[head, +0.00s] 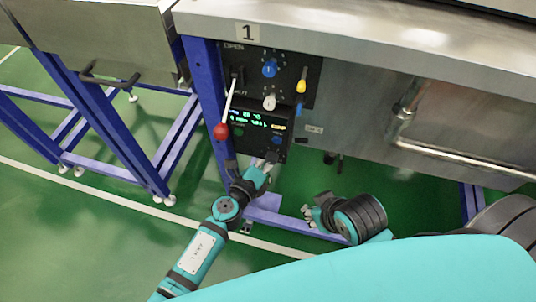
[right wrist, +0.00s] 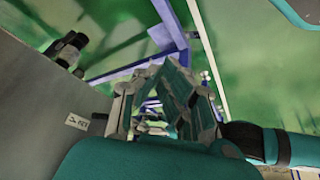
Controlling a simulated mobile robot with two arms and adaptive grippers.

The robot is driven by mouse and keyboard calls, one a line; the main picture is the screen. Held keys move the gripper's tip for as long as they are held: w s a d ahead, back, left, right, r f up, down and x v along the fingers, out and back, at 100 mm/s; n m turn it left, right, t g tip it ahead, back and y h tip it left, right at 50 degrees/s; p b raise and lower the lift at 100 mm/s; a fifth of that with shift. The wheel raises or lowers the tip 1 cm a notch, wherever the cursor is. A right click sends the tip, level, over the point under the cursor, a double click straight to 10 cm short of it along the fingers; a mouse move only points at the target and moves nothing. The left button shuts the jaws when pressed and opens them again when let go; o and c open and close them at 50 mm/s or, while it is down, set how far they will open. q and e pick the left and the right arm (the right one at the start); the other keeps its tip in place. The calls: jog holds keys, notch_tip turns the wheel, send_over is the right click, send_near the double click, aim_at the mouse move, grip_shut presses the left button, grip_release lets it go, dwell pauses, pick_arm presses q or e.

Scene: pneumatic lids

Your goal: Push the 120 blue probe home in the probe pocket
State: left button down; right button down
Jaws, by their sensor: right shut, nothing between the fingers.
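The black control panel (head: 262,108) hangs on the front of the steel machine. A small blue piece (head: 277,140) shows low on its right side, under a yellow one (head: 279,127). It may be the blue probe, but it is too small to read, and I cannot make out the pocket or how deep anything sits. My left gripper (head: 271,156) is at the panel's lower edge, just below the blue piece; its fingertips are too small to judge. My right gripper (head: 308,214) is shut and empty, below and right of the panel. Its fingers (right wrist: 168,88) also show in the right wrist view.
A red-balled lever (head: 221,131) sticks out left of the display. A blue knob (head: 269,68), a white knob (head: 269,102) and a yellow handle (head: 301,86) sit above. A blue frame leg (head: 205,85) stands left. A steel pipe handle (head: 455,158) is at right.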

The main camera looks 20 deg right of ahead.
pick_arm(q)
jog(key=shift+w+d, duration=0.1)
jog(key=shift+w, duration=0.05)
pick_arm(e)
jog(key=shift+w+a, duration=0.1)
jog(key=shift+w, duration=0.1)
pick_arm(q)
jog(key=c, duration=1.1)
grip_release()
jog(key=shift+o, duration=0.2)
jog(key=p+v, duration=0.1)
jog(key=v, duration=0.6)
jog(key=shift+p, duration=0.3)
pick_arm(e)
jog(key=shift+s+d+r+g, duration=0.15)
jog(key=shift+s+g, duration=0.1)
jog(key=shift+s, duration=0.35)
jog(key=shift+s+d+g, duration=0.2)
jog(key=shift+s+g, duration=0.1)
jog(key=shift+s, duration=0.25)
jog(key=shift+s+d+r+g, duration=0.15)
jog(key=shift+s+g, duration=0.1)
jog(key=shift+s, duration=0.35)
jog(key=shift+f, duration=0.1)
